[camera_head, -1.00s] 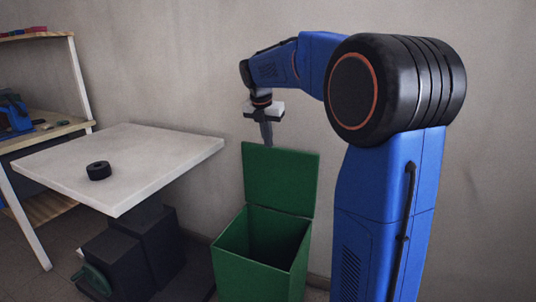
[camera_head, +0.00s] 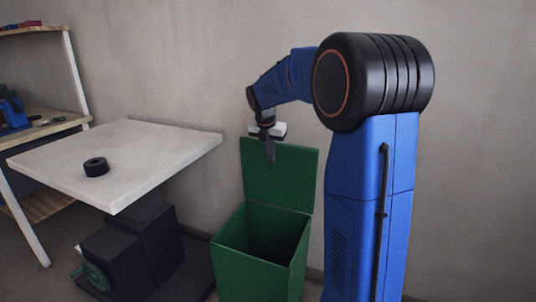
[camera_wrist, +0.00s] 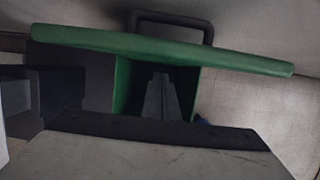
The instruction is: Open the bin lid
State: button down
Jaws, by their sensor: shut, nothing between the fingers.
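The green bin (camera_head: 259,262) stands on the floor against the wall, and its dark inside shows from above. Its green lid (camera_head: 279,176) stands upright at the back edge of the bin, fully raised. My gripper (camera_head: 270,158) is shut and empty, pointing down in front of the lid's upper left part; I cannot tell whether it touches the lid. In the wrist view the lid (camera_wrist: 80,40) shows as a green band across the top, with a dark handle (camera_wrist: 172,20) behind it. The shut fingers (camera_wrist: 161,78) show over the bin's opening.
A white-topped table (camera_head: 140,170) stands left of the bin, with a black ring-shaped object (camera_head: 96,167) on it. A wooden shelf unit (camera_head: 60,130) stands at the far left. The wall is close behind the bin.

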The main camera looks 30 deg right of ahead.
jog(key=shift+w+d, duration=0.55)
jog(key=shift+d, duration=0.15)
